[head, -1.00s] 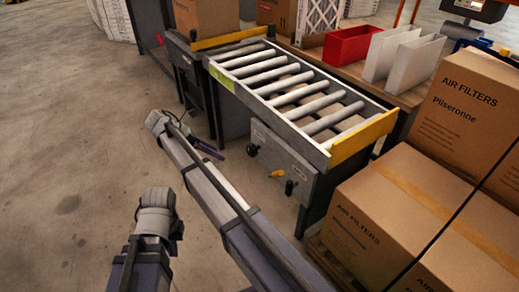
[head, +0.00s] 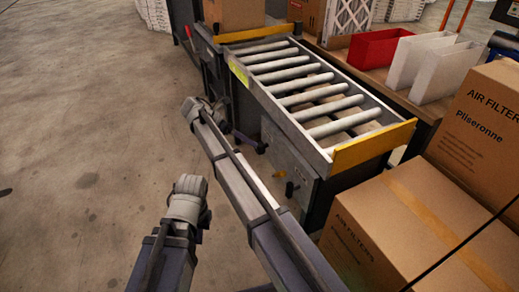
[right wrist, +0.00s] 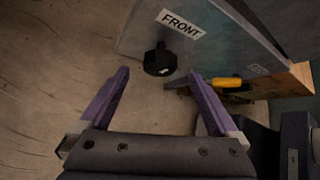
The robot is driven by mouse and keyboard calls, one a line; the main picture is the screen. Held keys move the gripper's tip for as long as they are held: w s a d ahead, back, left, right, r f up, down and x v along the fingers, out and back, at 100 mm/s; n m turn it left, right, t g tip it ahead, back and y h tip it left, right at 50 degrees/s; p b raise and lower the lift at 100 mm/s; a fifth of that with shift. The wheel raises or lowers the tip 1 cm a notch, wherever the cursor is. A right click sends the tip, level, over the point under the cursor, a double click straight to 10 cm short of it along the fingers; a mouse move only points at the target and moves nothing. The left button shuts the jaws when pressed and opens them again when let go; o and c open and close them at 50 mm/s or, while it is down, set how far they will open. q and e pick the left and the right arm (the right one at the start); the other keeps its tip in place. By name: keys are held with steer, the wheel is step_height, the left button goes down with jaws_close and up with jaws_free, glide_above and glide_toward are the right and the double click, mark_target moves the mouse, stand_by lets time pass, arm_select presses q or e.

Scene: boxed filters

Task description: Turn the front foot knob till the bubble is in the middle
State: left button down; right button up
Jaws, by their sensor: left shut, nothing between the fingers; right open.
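The front foot knob (right wrist: 161,61) is black and sits beside a white FRONT label (right wrist: 181,23) on a grey panel in the right wrist view. My right gripper (right wrist: 160,76) is open, its purple fingers spread to either side just short of the knob, with nothing between them. In the head view my right gripper (head: 244,140) is by the conveyor's side panel, and the dark knob (head: 262,148) shows small at its tips. My left gripper (head: 206,215) is shut and empty over the floor, mostly hidden by its wrist. I cannot make out the bubble in either view.
The roller conveyor (head: 325,131) stands right of my arms. An orange-yellow handle (right wrist: 226,84) is right of the knob, and another black knob (head: 290,189) is on the same panel. Large filter cartons (head: 398,215) fill the right side. The floor at left is clear.

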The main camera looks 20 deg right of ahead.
mark_target(259, 147)
steer(key=b+x, duration=0.3)
steer(key=x, duration=0.2)
steer(key=shift+s+f, duration=0.1)
steer(key=shift+f, duration=0.25)
steer(key=shift+d+f, duration=0.1)
steer(key=shift+d, duration=0.3)
steer(key=c, duration=1.4)
steer(key=shift+s, duration=0.1)
